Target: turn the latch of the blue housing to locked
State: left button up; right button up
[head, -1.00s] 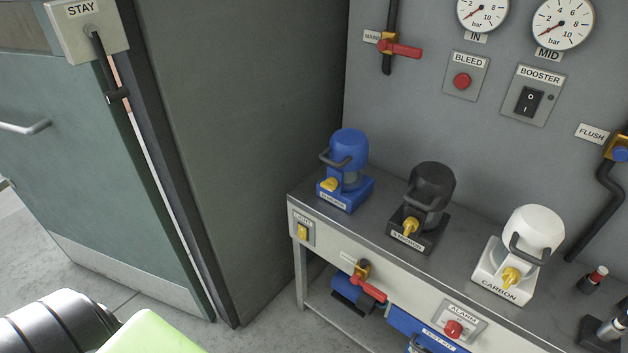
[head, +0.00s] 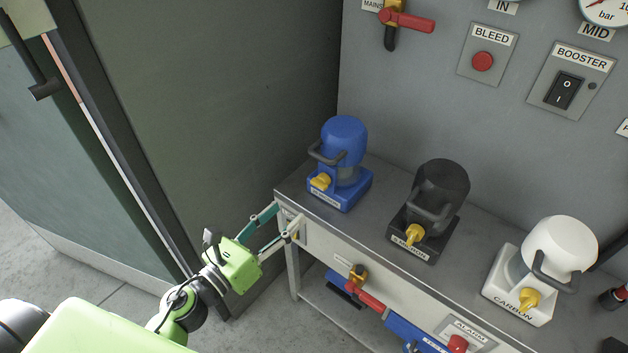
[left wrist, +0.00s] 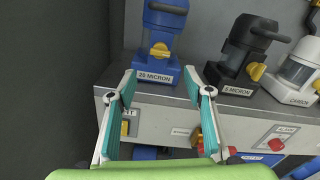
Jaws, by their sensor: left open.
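The blue housing (head: 342,145) stands upright on the left end of the bench, with a dark handle and a yellow latch (head: 320,181) low on its front. In the left wrist view the blue housing (left wrist: 165,16) is ahead, its yellow latch (left wrist: 160,50) above a "20 MICRON" label. My left gripper (head: 287,215) is open and empty, in front of the bench's left corner, below and left of the latch and apart from it. In the left wrist view the fingers (left wrist: 158,76) are spread, their tips below the latch. My right gripper is not in view.
A black housing (head: 442,190) and a white "CARBON" housing (head: 560,245), each with a yellow latch, stand to the right on the bench (head: 375,235). A red-handled valve (head: 365,293) sits below its front edge. A dark green wall (head: 220,90) is close on the left.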

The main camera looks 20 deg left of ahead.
aim_at(317, 186)
pick_arm(q)
jog(key=p+x, duration=0.3)
jog(key=x, duration=0.9)
jog(key=shift+w+d+f, duration=0.1)
jog(key=shift+w, duration=0.15)
jog(key=c, duration=1.1)
